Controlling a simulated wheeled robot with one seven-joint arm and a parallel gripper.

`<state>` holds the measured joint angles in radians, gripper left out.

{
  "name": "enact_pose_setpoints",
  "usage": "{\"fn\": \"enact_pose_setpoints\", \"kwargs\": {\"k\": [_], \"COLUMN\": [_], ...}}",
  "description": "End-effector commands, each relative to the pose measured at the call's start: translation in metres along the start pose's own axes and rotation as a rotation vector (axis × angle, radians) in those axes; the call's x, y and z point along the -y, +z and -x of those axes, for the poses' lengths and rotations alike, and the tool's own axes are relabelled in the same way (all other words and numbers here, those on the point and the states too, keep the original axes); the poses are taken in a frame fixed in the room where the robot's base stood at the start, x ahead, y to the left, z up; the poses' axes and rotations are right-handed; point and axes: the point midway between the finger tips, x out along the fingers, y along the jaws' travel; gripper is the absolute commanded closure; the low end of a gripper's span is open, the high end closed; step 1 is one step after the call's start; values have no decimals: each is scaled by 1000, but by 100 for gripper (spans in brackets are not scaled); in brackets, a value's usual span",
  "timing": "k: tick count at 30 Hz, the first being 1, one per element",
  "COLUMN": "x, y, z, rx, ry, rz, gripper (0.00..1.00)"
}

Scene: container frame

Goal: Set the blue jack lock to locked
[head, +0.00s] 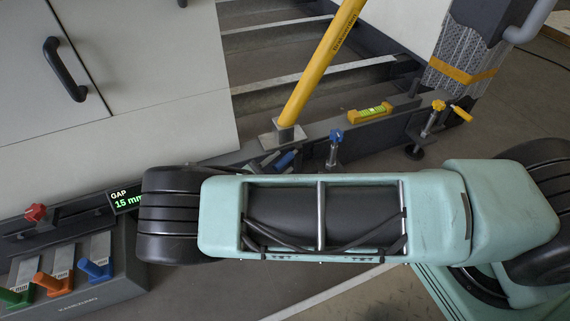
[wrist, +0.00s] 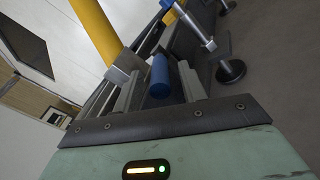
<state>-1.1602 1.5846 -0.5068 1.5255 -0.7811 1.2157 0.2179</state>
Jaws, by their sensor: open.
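The blue jack shows its blue knob (head: 336,135) on the lower frame rail in the head view; its foot is hidden behind my arm. In the wrist view its threaded rod (wrist: 196,27) and round black foot (wrist: 230,70) show at the upper right. The blue lock handle (head: 287,160) lies low, left of the jack, partly hidden by my arm. In the wrist view this blue handle (wrist: 160,76) is between the two grey fingers of my gripper (wrist: 160,86).
A yellow post (head: 318,65) rises just behind the handle. A spirit level (head: 370,113) and a yellow jack (head: 438,106) are to the right. A gap display (head: 127,201) reads 15 mm. A lever box (head: 95,285) with green, orange and blue levers stands lower left.

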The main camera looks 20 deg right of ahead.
Motion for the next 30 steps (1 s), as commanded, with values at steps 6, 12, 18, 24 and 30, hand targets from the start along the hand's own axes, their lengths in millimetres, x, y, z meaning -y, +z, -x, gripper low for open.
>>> {"fn": "enact_pose_setpoints", "kwargs": {"k": [6, 12, 18, 24, 30], "x": [0, 0, 0, 0, 0], "y": [-1, 0, 0, 0, 1], "z": [-24, -28, -28, -28, -26], "rx": [1, 0, 0, 0, -3], "ry": [1, 1, 1, 1, 8], "rz": [0, 0, 0, 0, 1], "gripper": [59, 59, 67, 100, 100]}}
